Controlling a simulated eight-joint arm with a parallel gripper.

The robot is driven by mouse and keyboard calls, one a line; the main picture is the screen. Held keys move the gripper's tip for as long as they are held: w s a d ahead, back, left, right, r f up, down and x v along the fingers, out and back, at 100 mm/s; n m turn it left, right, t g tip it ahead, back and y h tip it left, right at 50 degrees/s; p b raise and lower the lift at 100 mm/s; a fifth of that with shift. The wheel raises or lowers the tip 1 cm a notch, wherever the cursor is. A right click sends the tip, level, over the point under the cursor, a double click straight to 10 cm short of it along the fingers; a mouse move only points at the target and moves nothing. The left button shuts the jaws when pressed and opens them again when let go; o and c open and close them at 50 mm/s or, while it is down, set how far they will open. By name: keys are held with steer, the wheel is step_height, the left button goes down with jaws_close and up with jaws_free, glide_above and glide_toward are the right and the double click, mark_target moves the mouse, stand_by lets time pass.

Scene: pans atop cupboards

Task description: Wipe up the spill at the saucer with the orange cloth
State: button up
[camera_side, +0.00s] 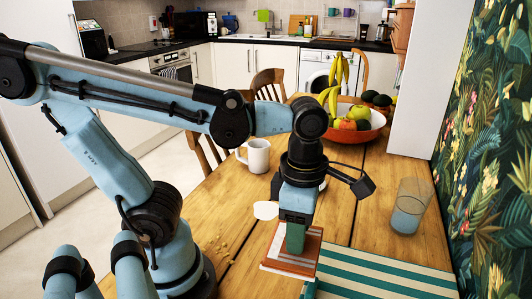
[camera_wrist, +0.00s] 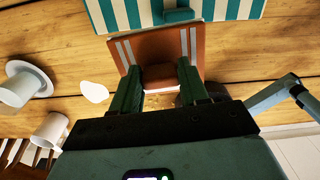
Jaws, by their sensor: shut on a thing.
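My gripper (camera_side: 294,240) is pointed down and shut on the orange cloth (camera_side: 279,259), which has white stripes and looks flat and folded. The cloth is at or just above the wooden table; I cannot tell if it touches. In the wrist view the cloth (camera_wrist: 150,46) shows beyond the two green fingers (camera_wrist: 160,85), with a part of it between them. A white spill (camera_side: 265,210) lies behind the cloth, apart from it; it also shows in the wrist view (camera_wrist: 94,92). The white saucer (camera_wrist: 38,80) with a cup-like shape is farther left there; my gripper mostly hides it in the side view.
A white mug (camera_side: 257,156) stands behind the spill. A red fruit bowl (camera_side: 350,136) is at the back. Crumbs (camera_side: 222,250) lie on the left.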

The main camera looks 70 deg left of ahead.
steer(key=w+a, duration=0.6)
steer(key=a, duration=0.7)
steer(key=s+a+f, duration=0.1)
steer(key=a+f, duration=0.3)
steer(key=a, duration=1)
steer(key=shift+d+f, duration=0.2)
steer(key=shift+f, duration=1.85)
step_height(320, 180, down, 3)
steer(key=shift+f, duration=0.1)
steer(key=shift+s+d+r, duration=0.1)
steer(key=shift+d+r, duration=0.5)
steer(key=shift+r, duration=0.05)
steer(key=shift+d+f, duration=0.2)
steer(key=shift+d, duration=1.15)
steer(key=shift+d+f, duration=0.2)
steer(key=shift+d, duration=1.1)
steer(key=a, duration=0.6)
steer(key=shift+a+f, duration=0.1)
steer(key=shift+a, duration=0.1)
steer(key=d, duration=0.6)
steer(key=shift+d, duration=0.15)
steer(key=shift+a, duration=3.05)
step_height(320, 180, up, 2)
steer(key=shift+a+r, duration=0.1)
steer(key=shift+a, duration=0.05)
step_height(320, 180, up, 6)
steer(key=shift+f, duration=0.1)
